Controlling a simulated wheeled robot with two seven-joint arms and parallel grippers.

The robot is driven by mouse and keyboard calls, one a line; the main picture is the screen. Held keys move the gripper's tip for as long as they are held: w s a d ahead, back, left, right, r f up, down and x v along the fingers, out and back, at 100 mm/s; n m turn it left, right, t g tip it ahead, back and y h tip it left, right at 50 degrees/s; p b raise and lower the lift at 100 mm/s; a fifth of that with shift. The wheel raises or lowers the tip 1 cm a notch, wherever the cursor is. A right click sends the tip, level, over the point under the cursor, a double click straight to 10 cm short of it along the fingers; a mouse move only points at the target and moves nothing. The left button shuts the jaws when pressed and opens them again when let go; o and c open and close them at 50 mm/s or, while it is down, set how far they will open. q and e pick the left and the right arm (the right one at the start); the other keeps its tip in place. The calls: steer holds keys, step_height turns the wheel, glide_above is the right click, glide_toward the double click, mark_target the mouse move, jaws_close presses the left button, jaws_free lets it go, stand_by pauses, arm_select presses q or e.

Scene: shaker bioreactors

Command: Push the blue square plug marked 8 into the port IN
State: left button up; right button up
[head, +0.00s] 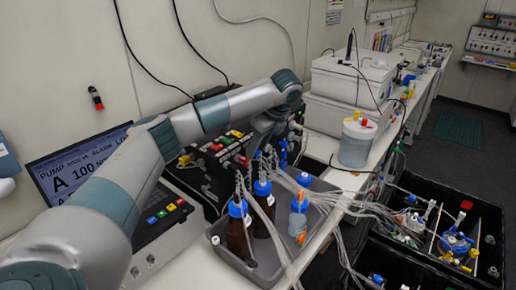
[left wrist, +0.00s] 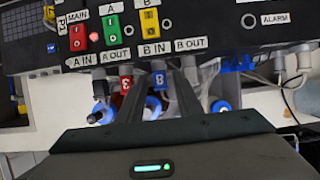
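The blue square plug marked 8 (left wrist: 158,79) is in the left wrist view, just below the pump panel's lower edge and under the B IN label (left wrist: 154,48). I cannot tell whether it is seated in a port or only in front of it. My left gripper (left wrist: 160,82) has one dark finger on each side of the plug; whether the fingers press on it is unclear. In the head view my left gripper (head: 268,128) is at the front of the pump unit, and the plug cannot be made out there. My right gripper is not in view.
A red plug marked 3 (left wrist: 126,83) hangs under A OUT, close to the left finger. A grey tray (head: 232,262) with brown bottles and many clear tubes lies below the arm. A monitor (head: 75,160) stands at left, and a white box unit (head: 350,82) behind.

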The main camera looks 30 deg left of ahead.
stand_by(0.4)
arm_select(q)
steer(key=b+v, duration=0.4)
steer(key=v, duration=1.3)
steer(key=shift+r, duration=0.2)
steer(key=shift+f, duration=0.1)
stand_by(0.6)
